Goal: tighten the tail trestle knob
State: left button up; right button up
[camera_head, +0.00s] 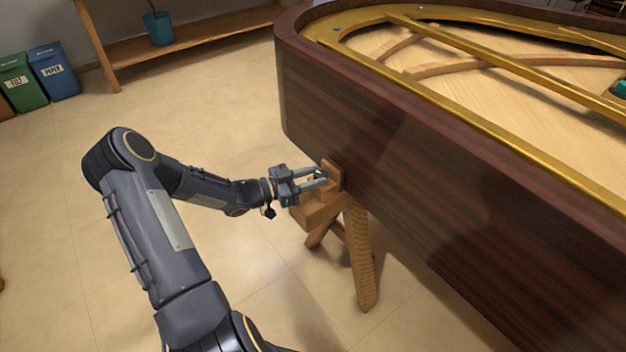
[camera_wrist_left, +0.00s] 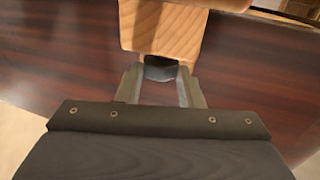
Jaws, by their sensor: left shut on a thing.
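The wooden tail trestle (camera_head: 361,255) stands under the dark piano case (camera_head: 420,160) near its rounded tail end. My left gripper (camera_head: 322,177) is at the trestle's top block, close against the piano's side. In the left wrist view a dark rounded knob (camera_wrist_left: 160,69) sits below the light wooden block (camera_wrist_left: 160,28), between the fingertips of my left gripper (camera_wrist_left: 160,77). The gripper is shut on the knob. The fingers hide the knob's sides, and in the head view it is too small to make out clearly. My right gripper is not in view.
The piano's open top shows a gold frame (camera_head: 500,65) and pale soundboard. A wooden shelf (camera_head: 190,42) with a blue pot (camera_head: 159,29) stands at the back. Green (camera_head: 22,84) and blue (camera_head: 54,70) bins are at the far left. The tiled floor between is clear.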

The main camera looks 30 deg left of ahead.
pick_arm(q)
jog(key=shift+g+h, duration=0.3)
jog(key=shift+h, duration=0.1)
jog(key=o, duration=1)
jog(key=shift+c, duration=0.2)
jog(key=v, duration=0.7)
jog(key=shift+s+a+p, duration=0.25)
jog(key=shift+a+p, duration=0.05)
